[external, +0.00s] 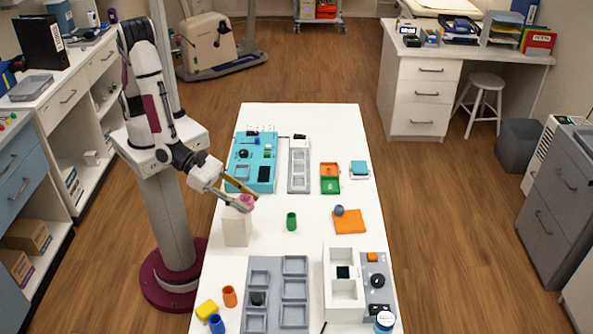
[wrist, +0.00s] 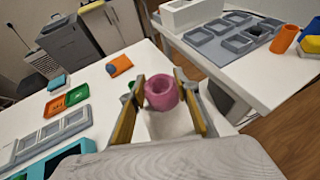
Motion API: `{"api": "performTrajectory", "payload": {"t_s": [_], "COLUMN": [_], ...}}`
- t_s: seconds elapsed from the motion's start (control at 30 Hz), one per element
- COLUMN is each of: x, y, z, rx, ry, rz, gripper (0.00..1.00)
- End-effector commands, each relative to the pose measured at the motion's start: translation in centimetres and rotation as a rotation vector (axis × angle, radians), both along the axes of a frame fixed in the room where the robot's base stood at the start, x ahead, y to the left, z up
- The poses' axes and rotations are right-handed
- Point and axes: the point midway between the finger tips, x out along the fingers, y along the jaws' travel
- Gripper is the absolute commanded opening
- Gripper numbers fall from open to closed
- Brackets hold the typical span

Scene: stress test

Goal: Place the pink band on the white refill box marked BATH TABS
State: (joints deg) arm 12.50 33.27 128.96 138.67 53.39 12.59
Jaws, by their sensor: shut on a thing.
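The pink band (external: 246,201) is a short thick ring. It is held between the two fingers of my gripper (external: 240,199), and its open top shows in the wrist view (wrist: 161,92). A plain white box (external: 237,228) stands upright at the table's left edge, directly under the band. Its top shows below the band in the wrist view (wrist: 170,125). No BATH TABS marking is readable on it. I cannot tell whether the band touches the box top.
A green cup (external: 291,221) stands right of the box. An orange pad (external: 349,222) with a blue piece lies further right. A teal case (external: 250,165) and grey tray (external: 299,165) are behind. An orange cup (external: 229,296) and grey organiser (external: 276,294) are in front.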

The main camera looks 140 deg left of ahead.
Motion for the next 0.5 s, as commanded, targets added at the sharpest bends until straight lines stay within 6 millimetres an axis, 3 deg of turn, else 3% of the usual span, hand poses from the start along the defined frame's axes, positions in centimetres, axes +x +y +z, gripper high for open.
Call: {"api": "performTrajectory", "payload": {"t_s": [0.03,0.07,0.1,0.5], "x": [0.0,0.01,0.01,0.02], "y": [0.0,-0.01,-0.01,0.0], "z": [-0.12,-0.11,-0.09,-0.02], "rx": [0.0,0.0,0.0,0.0], "ry": [0.0,0.0,0.0,0.0], "rz": [0.0,0.0,0.0,0.0], "gripper": [0.1,0.36,0.47,0.48]}}
